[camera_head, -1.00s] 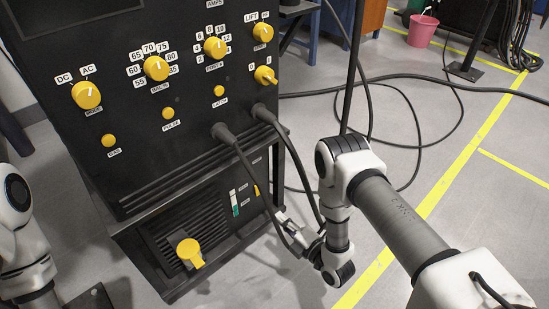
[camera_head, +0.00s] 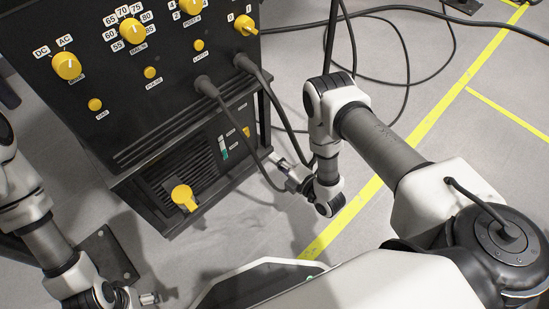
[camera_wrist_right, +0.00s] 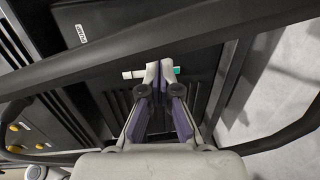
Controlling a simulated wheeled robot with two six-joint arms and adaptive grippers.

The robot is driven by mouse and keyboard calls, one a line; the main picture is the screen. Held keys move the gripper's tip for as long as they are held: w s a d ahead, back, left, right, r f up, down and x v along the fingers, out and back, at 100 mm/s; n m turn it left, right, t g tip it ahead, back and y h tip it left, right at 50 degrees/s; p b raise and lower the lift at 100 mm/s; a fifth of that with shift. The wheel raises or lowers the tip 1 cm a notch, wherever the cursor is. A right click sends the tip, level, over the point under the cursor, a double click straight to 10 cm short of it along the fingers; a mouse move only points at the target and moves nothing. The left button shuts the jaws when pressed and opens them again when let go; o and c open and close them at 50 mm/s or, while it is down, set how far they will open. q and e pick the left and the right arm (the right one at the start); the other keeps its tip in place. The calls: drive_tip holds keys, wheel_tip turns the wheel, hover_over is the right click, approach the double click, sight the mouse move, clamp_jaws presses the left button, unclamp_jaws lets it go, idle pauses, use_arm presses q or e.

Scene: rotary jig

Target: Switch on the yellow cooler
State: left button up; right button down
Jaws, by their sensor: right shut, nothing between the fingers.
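The cooler (camera_head: 150,190) is the black lower unit of the machine, with a vented front and a yellow cap (camera_head: 184,198) low down. A small yellow switch (camera_head: 245,131) sits at its right, beside a white-and-green level strip (camera_head: 224,148). My right gripper (camera_head: 274,160) is just in front of the cooler's right side, partly behind a hanging cable. In the right wrist view its fingers (camera_wrist_right: 159,70) are shut and empty, overlapping the level strip (camera_wrist_right: 175,71); I cannot tell if they touch. The yellow switch is not visible there. My left gripper (camera_head: 148,298) is low at the left, away from the cooler.
The upper black panel carries several yellow knobs (camera_head: 67,66). Thick black cables (camera_head: 230,125) loop from it around my right gripper, and one crosses close above the fingers in the wrist view (camera_wrist_right: 100,66). Clear grey floor (camera_head: 235,225) lies in front.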

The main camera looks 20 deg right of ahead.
sight(247, 137)
drive_tip(key=b+x, duration=0.4)
drive_tip(key=x, duration=0.6)
drive_tip(key=shift+w+f+b, duration=0.15)
drive_tip(key=shift+f+b, duration=0.05)
drive_tip(key=shift+b, duration=0.2)
drive_tip(key=shift+w+a+r, duration=0.1)
drive_tip(key=shift+w+a, duration=0.05)
drive_tip(key=shift+w, duration=0.2)
